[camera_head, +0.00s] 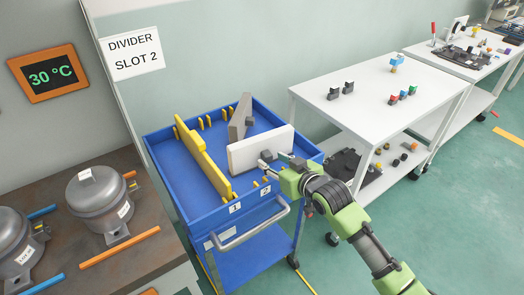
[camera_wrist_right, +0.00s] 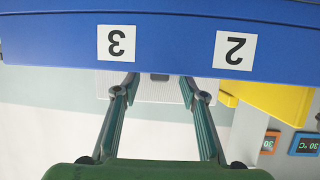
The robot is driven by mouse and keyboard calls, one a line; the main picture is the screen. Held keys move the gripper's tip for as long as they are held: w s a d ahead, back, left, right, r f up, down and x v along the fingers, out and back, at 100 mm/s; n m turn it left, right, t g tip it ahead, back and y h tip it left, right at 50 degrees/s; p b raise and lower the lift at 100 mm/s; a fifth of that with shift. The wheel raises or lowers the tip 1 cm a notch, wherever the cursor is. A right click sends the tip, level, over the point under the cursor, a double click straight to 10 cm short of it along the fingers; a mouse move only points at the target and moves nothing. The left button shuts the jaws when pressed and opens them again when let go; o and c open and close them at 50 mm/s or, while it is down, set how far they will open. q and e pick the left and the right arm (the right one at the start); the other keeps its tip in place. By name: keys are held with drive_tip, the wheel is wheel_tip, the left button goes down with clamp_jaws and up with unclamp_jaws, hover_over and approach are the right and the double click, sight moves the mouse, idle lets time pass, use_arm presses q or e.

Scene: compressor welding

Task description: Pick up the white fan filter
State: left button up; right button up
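The white fan filter (camera_head: 250,147) is a white panel standing upright on its edge in the right part of the blue cart tray. A small dark block shows on its near face. In the right wrist view, part of a pale, finely perforated panel (camera_wrist_right: 156,88) shows beyond the blue tray wall, between and behind the fingertips. My right gripper (camera_head: 274,163) is at the panel's near face, over the tray's front right side. In the right wrist view its fingers (camera_wrist_right: 160,85) are apart with nothing clamped between them. Whether they touch the panel is unclear. My left gripper is out of view.
The blue tray (camera_head: 180,188) has yellow dividers (camera_head: 203,160) and a grey panel (camera_head: 240,116) behind the filter. Its front has number labels and a handle (camera_head: 250,228). A white table (camera_head: 375,90) stands right, a workbench with grey compressors (camera_head: 100,200) left.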

sight(264, 153)
drive_tip(key=shift+x, duration=1.4)
drive_tip(key=shift+s, duration=0.1)
clamp_jaws()
